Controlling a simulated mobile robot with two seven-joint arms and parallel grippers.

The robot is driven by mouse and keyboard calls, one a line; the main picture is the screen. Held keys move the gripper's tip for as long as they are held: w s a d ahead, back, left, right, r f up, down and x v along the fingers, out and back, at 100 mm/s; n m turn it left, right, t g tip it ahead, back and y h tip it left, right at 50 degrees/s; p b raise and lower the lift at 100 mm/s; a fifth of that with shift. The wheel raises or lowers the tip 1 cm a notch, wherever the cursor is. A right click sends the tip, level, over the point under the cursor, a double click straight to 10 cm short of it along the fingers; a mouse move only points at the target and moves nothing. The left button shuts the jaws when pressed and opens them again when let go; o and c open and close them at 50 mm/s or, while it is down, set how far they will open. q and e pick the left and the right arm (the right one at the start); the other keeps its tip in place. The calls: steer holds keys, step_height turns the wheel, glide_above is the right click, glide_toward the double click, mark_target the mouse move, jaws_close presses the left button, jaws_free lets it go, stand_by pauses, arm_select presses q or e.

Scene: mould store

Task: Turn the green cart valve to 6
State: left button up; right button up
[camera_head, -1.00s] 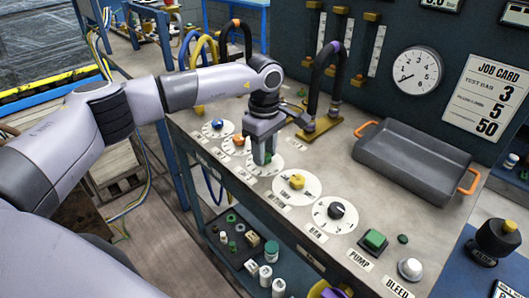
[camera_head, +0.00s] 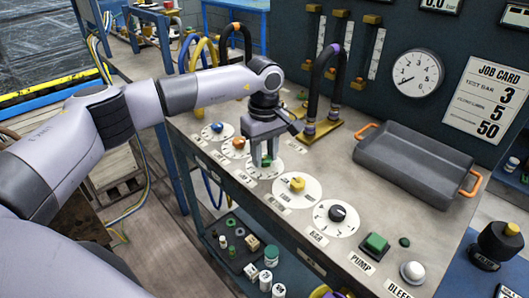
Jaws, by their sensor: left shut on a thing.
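The green cart valve (camera_head: 267,161) is a small green knob on a round white dial (camera_head: 265,173), the middle one in a row of dials on the cart top. My left gripper (camera_head: 265,160) points down over it, its fingers shut on the green knob, one on each side. The fingers and hand hide part of the knob and dial. The dial numbers are too small to read. My right gripper is not in view.
Blue (camera_head: 217,127) and orange (camera_head: 239,143) knobs stand behind; yellow (camera_head: 297,184) and black (camera_head: 337,213) knobs stand in front. A curved dark hose (camera_head: 320,75) rises just right of the gripper. A grey tray (camera_head: 415,165) with orange handles lies farther right.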

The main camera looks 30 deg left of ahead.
mark_target(264, 157)
arm_select(q)
steer(key=o, duration=1)
steer(key=shift+o, duration=0.2)
step_height(264, 157, up, 6)
steer(key=shift+r, duration=0.65)
